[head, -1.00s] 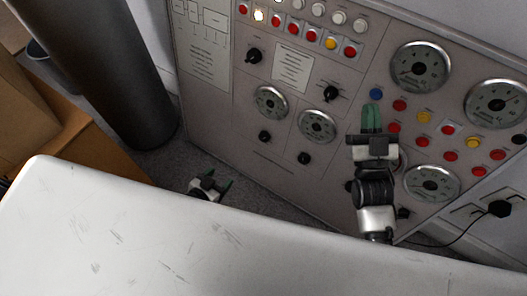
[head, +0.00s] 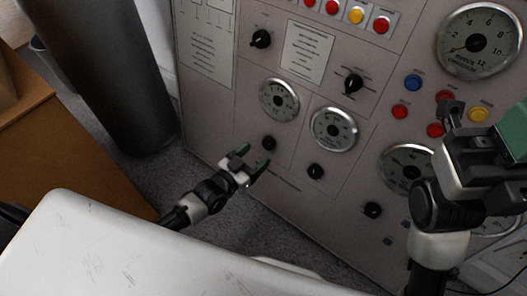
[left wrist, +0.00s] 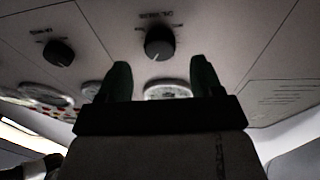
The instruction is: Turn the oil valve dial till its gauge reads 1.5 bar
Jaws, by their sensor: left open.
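My left gripper (head: 254,162) is open and empty, its two green-tipped fingers pointing at the panel, close below the left small black dial (head: 269,143). In the left wrist view that dial (left wrist: 159,43) appears beyond and above the gap between the fingers; contact does not show. A second black dial (head: 316,171) is to its right. Above these dials are two round gauges, left (head: 279,100) and right (head: 334,129).
The grey panel (head: 222,116) also carries black knobs (head: 353,84), coloured buttons (head: 412,83) and a large gauge (head: 478,41). A white surface (head: 130,250) fills the lower left. A dark column (head: 125,75) and a brown box (head: 75,150) stand at left.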

